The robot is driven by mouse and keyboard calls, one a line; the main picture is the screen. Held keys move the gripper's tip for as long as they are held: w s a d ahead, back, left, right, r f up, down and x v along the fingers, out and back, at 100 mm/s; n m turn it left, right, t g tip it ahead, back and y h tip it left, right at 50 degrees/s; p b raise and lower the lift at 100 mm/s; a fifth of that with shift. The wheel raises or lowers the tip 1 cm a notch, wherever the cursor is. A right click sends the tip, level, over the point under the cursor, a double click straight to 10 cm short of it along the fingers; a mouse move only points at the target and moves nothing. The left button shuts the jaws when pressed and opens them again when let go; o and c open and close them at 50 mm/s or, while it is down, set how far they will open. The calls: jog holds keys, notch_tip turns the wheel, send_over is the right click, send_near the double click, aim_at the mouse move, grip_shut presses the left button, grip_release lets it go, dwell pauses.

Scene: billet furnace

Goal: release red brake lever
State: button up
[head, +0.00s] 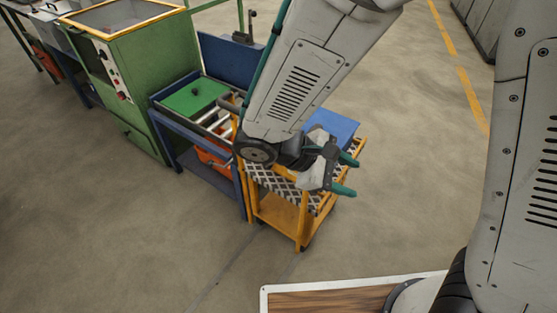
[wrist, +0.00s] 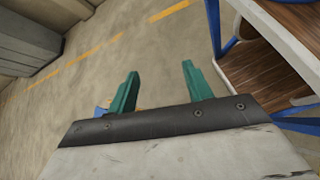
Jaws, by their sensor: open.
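I cannot make out a red brake lever in either view. A yellow cart (head: 302,225) with a checkered plate deck (head: 268,180) stands at the middle of the head view, partly hidden behind my arm. My gripper (head: 348,175) is in front of the cart's right side in the picture, with its green fingers apart and nothing between them. In the wrist view the gripper (wrist: 160,70) is open over bare floor. A small blue and orange patch shows by its left finger there.
A blue box (head: 334,126) sits on the cart. A blue-framed table (head: 190,150) and a green machine (head: 140,85) stand to its left. A wooden-topped surface (head: 330,300) is at the bottom. The wrist view shows wooden shelves (wrist: 265,70) at right. Floor to the cart's right is clear.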

jog(key=w+a+f+n+t+y, duration=0.1)
jog(key=w+a+f+n+t, duration=0.3)
jog(key=a+f+n+t, duration=0.35)
jog(key=w+a+f+n+t+y, duration=0.1)
jog(key=w+a+f+n+t, duration=0.5)
jog(key=a+t, duration=0.25)
jog(key=x, duration=0.6)
jog(key=shift+w+r+n, duration=0.35)
grip_shut()
